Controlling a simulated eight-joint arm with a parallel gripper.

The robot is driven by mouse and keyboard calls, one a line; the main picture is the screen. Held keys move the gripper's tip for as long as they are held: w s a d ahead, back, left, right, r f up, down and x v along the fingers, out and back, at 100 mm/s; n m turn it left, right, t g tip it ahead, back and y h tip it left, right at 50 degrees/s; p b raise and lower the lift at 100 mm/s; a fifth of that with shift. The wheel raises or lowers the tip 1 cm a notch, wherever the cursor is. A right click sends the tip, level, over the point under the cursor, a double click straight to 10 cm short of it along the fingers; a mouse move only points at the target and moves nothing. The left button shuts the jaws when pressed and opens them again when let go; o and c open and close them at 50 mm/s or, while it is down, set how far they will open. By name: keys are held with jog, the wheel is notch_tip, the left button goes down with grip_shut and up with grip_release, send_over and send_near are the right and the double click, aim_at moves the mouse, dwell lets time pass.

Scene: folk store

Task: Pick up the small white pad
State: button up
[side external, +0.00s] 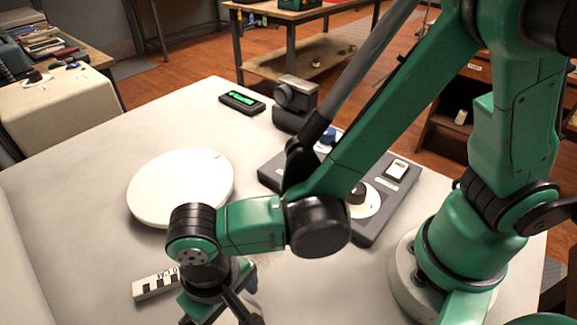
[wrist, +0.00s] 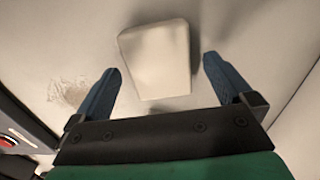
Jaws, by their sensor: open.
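The small white pad (wrist: 158,62) lies on the pale table top in the wrist view. It is a plain, off-white, roughly square block with rounded upper corners, slightly tilted in the picture. My gripper (wrist: 161,68) is open, with one blue finger at the pad's left and the other at its right. The pad's lower edge sits between the fingertips, and its upper part reaches past them. In the side view my gripper (side external: 225,305) is low over the table's front, and I cannot make out the pad there.
A white block with black stripes (side external: 155,285) lies left of my gripper. Behind are a round white disc (side external: 180,187), a dark control panel (side external: 377,225), a black camera-like device (side external: 294,103) and a small green display (side external: 241,102). The table's left side is clear.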

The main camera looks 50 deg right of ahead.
aim_at(229, 312)
jog(key=shift+f, duration=0.4)
jog(key=c, duration=1.2)
jog(key=shift+r, duration=0.15)
notch_tip(229, 312, up, 20)
jog(key=shift+f, duration=0.1)
